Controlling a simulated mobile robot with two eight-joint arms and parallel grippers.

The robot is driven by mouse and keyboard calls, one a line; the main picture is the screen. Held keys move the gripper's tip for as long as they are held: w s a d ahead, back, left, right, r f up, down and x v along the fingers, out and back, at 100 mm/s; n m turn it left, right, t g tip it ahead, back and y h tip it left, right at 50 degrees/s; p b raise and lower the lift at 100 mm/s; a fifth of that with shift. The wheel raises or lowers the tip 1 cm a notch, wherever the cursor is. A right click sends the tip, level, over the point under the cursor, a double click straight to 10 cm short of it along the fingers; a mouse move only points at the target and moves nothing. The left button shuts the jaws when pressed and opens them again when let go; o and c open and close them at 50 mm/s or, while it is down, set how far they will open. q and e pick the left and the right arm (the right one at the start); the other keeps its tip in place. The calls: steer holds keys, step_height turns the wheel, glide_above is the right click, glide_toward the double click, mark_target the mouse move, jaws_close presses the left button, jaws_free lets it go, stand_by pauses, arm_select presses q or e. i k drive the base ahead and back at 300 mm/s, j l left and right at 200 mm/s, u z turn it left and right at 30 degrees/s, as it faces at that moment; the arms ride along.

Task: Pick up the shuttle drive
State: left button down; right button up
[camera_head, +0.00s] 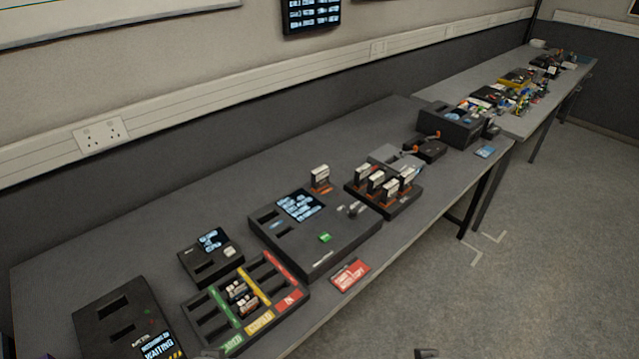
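Several small drives with pale labels are in view, but no readable label tells me which is the shuttle drive. One drive (320,176) stands upright on an orange-edged base behind the large dark console (318,262). Several more stand upright in the black rack (388,213) to its right. Two lie in the middle of the sorting tray (208,326), which has green, yellow and red strips. Small dark tips show at the bottom edge, apparently my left gripper (208,354) and my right gripper (426,353). Both are mostly cut off, away from the drives.
A dark box with a waiting screen (108,306) stands at front left, and a small screened box (196,262) behind the tray. A red card (349,275) lies at the front edge. Further right are black devices (450,130) and a cluttered second table (440,86). The table's back left is clear.

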mark_target(320, 177)
steer(key=i+l+u, duration=0.1)
steer(key=u, duration=0.25)
steer(key=i+l+u, duration=0.1)
steer(key=u, duration=0.25)
steer(key=i+l+u, duration=0.15)
steer(key=u, duration=0.15)
steer(key=i+l+u, duration=0.1)
steer(key=l, duration=0.25)
steer(key=i+l+u, duration=0.1)
steer(key=l, duration=0.25)
steer(key=i+l+u, duration=0.15)
steer(key=i+l, duration=0.1)
steer(key=l, duration=0.2)
steer(key=i+l, duration=0.15)
steer(key=l, duration=0.2)
steer(key=i+l, duration=0.1)
steer(key=l, duration=0.2)
